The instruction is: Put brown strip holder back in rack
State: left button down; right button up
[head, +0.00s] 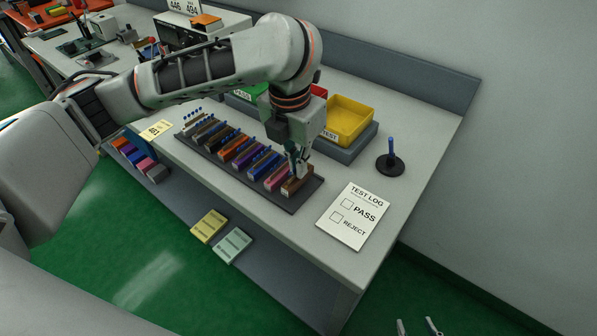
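The brown strip holder (297,184) is at the near right end of the dark rack (280,205) on the bench. It lies in line with the other holders, and it seems to be down in the rack. My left gripper (299,166) points down right over the brown strip holder, its fingers at the holder's top. The fingers hide part of the holder, and I cannot tell whether they are closed on it. My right gripper (416,326) shows only as two spread fingertips at the bottom edge, open and empty, over the green floor.
Several coloured holders with blue pegs (236,147) fill the rest of the rack. A yellow bin (348,119) stands behind, a black stand with a blue peg (390,162) to the right. A test log sheet (354,215) lies near the front edge.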

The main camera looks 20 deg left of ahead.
pick_arm(q)
notch_tip(320, 180, down, 2)
jog(key=shift+f, duration=0.1)
pick_arm(e)
jog(key=shift+s+f, duration=0.1)
jog(key=shift+f, duration=0.3)
pick_arm(q)
jog(key=c, duration=2.7)
grip_release()
jog(key=shift+c, duration=0.2)
jog(key=o, duration=0.5)
jog(key=shift+c, duration=0.2)
pick_arm(e)
jog(key=shift+s+f, duration=0.1)
